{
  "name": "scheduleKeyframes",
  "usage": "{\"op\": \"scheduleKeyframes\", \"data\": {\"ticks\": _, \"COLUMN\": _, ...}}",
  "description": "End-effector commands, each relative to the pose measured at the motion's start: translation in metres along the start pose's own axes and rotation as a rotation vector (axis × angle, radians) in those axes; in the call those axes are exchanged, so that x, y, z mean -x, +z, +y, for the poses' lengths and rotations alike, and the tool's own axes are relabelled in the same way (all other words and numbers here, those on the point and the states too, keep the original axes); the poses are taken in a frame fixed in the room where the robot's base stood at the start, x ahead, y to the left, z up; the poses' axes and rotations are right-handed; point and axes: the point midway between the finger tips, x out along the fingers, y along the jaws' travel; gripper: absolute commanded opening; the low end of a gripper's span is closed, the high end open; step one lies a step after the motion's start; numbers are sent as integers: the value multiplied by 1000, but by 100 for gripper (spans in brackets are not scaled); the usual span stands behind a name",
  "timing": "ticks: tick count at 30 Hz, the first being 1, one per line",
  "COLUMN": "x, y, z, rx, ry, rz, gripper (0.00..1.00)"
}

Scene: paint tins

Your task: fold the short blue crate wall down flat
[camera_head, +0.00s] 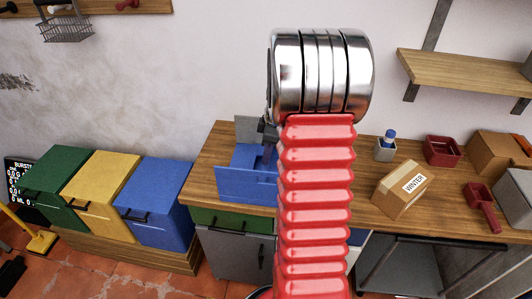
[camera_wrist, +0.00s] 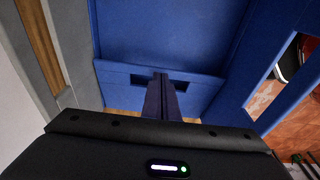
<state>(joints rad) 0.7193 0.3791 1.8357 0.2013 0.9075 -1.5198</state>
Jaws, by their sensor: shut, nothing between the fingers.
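The blue crate (camera_head: 240,186) stands on the wooden counter, and my arm hides its right part in the head view. In the wrist view I look down into the crate, with its bare blue floor (camera_wrist: 165,30) at the top. The short blue wall (camera_wrist: 116,82) crosses the middle and has a dark hand slot. My gripper (camera_wrist: 161,82) is shut and empty, its fingertips over the middle of that slot; I cannot tell if they touch the wall. The wall's exact tilt is unclear. In the head view the gripper (camera_head: 269,152) is partly hidden by my arm.
A slotted long blue wall (camera_wrist: 262,85) runs along the right in the wrist view. A grey panel (camera_head: 247,128) stands behind the crate. A cardboard box (camera_head: 402,190), a blue-capped pot (camera_head: 385,150) and a red bin (camera_head: 443,152) are right of my arm.

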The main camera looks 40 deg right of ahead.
Motion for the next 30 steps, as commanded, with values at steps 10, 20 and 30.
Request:
{"op": "scheduleKeyframes", "data": {"ticks": 10, "x": -28, "y": 18, "z": 0, "rx": -1, "ry": 0, "rz": 0, "gripper": 0}}
{"op": "scheduleKeyframes", "data": {"ticks": 20, "x": -25, "y": 17, "z": 0, "rx": 0, "ry": 0, "rz": 0, "gripper": 0}}
{"op": "scheduleKeyframes", "data": {"ticks": 30, "x": 16, "y": 8, "z": 0, "rx": 2, "ry": 3, "rz": 0, "gripper": 0}}
